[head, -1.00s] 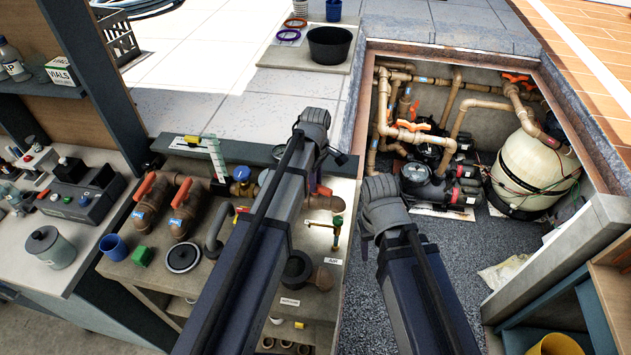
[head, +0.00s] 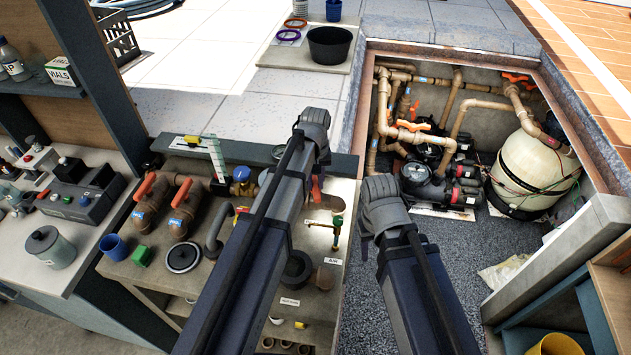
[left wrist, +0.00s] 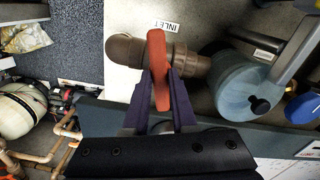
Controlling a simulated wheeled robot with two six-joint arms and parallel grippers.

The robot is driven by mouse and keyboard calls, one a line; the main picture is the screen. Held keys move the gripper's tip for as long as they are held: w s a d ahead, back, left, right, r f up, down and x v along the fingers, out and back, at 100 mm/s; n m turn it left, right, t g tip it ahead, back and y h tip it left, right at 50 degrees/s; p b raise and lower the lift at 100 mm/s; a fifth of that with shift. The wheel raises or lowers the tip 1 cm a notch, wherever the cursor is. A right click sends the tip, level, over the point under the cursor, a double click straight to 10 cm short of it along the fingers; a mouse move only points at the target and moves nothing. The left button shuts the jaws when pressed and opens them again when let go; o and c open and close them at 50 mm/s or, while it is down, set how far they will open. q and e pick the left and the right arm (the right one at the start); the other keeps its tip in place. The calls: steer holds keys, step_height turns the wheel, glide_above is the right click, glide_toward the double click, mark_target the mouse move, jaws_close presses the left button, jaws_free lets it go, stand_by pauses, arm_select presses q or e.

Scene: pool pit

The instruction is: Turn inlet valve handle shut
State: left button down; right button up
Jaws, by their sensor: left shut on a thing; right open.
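The inlet valve's red handle (left wrist: 158,65) stands between the fingers of my left gripper (left wrist: 163,88) in the left wrist view. The gripper is shut on it. The brown valve body and pipe (left wrist: 125,48) lie behind the handle, beside an INLET label (left wrist: 167,26). In the head view a bit of the red handle (head: 316,190) shows below my left wrist; the arm hides most of the valve and the fingers. My right gripper (head: 380,200) is open over the pit's near-left edge, away from the valve; its fingers are not clearly visible.
Two other brown valves with red handles (head: 145,187) stand left on the bench. A blue-capped fitting (head: 241,175) and a green-topped brass fitting (head: 337,222) flank my left arm. A blue-grey housing (left wrist: 245,85) is close beside the valve. The pit holds pipes, pumps and a tank (head: 532,172).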

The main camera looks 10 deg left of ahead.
mark_target(315, 184)
arm_select(q)
steer(key=shift+m, duration=1.6)
steer(key=c, duration=0.7)
jaws_free()
steer(key=shift+r, duration=0.15)
step_height(315, 184, up, 8)
steer(key=p, duration=0.8)
steer(key=shift+f, duration=0.2)
